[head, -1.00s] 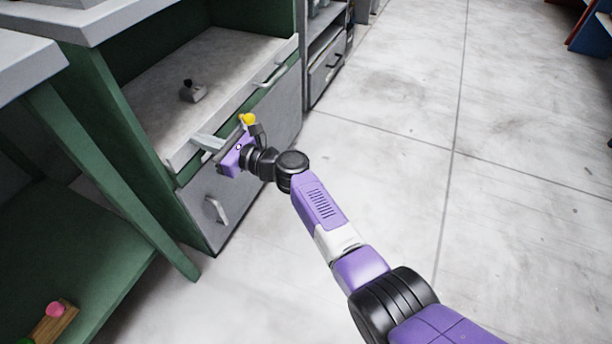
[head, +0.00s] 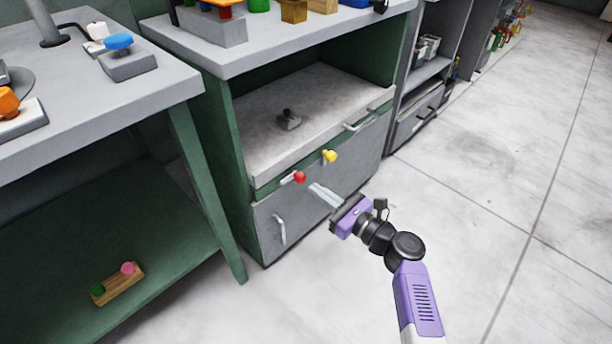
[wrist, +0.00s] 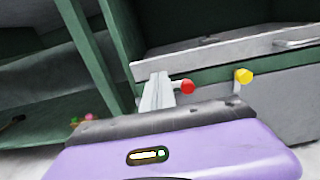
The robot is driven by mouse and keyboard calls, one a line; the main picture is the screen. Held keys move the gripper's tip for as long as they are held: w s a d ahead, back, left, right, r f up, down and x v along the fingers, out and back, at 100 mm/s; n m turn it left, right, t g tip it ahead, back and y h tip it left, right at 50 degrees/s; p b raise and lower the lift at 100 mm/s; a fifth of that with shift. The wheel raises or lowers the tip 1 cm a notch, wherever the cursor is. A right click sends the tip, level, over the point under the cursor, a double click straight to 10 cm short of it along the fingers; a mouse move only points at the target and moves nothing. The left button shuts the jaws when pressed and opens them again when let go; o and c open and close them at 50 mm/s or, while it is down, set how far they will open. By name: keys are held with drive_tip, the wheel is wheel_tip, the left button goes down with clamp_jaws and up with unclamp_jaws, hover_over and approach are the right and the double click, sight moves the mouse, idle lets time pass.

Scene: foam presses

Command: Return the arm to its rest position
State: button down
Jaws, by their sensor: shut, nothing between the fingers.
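My purple arm reaches in from the lower right in the head view. My gripper (head: 325,195) is shut and empty, its pale fingers together in front of the grey cabinet's lower door. The fingers also show in the wrist view (wrist: 156,92), pointing toward the cabinet. Just beyond them are a red knob (head: 299,177) and a yellow knob (head: 330,156) at the cabinet front. Both knobs also show in the wrist view, the red one (wrist: 187,87) beside the fingers and the yellow one (wrist: 244,76) farther right. I cannot tell whether the fingertips touch anything.
The cabinet's lower door has a handle (head: 280,230). A small dark object (head: 289,120) sits on the open grey shelf. A green-legged workbench (head: 200,190) stands at left, with a wooden block (head: 118,284) on its lower shelf. The floor (head: 500,190) at right is clear.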

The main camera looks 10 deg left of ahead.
drive_tip(key=shift+v, duration=0.8)
